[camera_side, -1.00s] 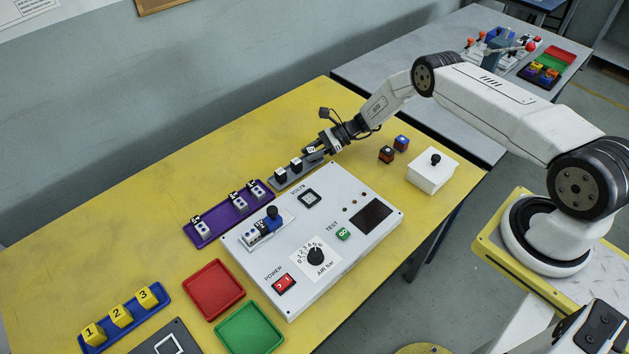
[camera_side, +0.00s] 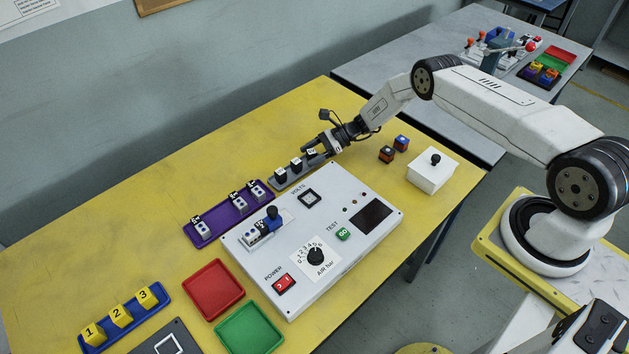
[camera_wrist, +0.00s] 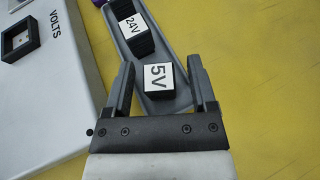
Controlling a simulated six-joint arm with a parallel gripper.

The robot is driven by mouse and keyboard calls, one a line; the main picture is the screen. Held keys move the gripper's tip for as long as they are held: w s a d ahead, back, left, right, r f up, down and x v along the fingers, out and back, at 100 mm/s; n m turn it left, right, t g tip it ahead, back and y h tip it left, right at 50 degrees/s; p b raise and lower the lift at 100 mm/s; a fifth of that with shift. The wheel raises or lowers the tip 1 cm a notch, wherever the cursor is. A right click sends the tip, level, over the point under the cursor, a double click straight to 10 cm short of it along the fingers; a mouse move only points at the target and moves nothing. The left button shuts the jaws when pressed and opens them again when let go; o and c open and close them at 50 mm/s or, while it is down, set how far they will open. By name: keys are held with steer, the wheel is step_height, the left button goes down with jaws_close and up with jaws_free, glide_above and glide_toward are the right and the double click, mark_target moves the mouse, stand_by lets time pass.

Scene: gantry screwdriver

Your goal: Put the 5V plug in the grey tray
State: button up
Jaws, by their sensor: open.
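The 5V plug (camera_wrist: 158,76), a black block with a white label, sits in the grey tray (camera_wrist: 177,103) at its end nearest my gripper. In the side view the 5V plug (camera_side: 311,153) is small and partly covered by my gripper (camera_side: 319,151). The grey tray also shows there (camera_side: 277,185), behind the white panel. In the wrist view my gripper (camera_wrist: 160,76) is open, with one finger on each side of the 5V plug. A gap shows on both sides of the plug. The 24V plug (camera_wrist: 132,24) stands further along the tray.
Another black plug (camera_side: 280,175) is at the tray's far end. The white panel (camera_side: 352,252) with a VOLTS socket (camera_side: 309,198) is close by. A purple tray (camera_side: 216,230) with several connectors lies to the left.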

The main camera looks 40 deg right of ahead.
steer(key=shift+r, duration=0.1)
steer(key=shift+d+r, duration=0.1)
steer(key=shift+d, duration=0.05)
steer(key=v, duration=1.1)
steer(key=shift+s+d, duration=0.2)
steer(key=shift+d, duration=0.1)
steer(key=shift+r, duration=0.1)
steer(key=shift+a+r+n+g, duration=0.3)
steer(key=s+a+r+n+g+h, duration=0.1)
steer(key=s+a+r+n+h, duration=0.5)
steer(key=s+r+n, duration=0.4)
steer(key=s+a+r+n+g+h, duration=0.1)
steer(key=s+a+r+n+h, duration=0.5)
steer(key=s+r+n, duration=0.4)
steer(key=s+n, duration=0.2)
steer(key=s, duration=0.1)
steer(key=shift+s+r, duration=0.15)
steer(key=shift+s, duration=0.15)
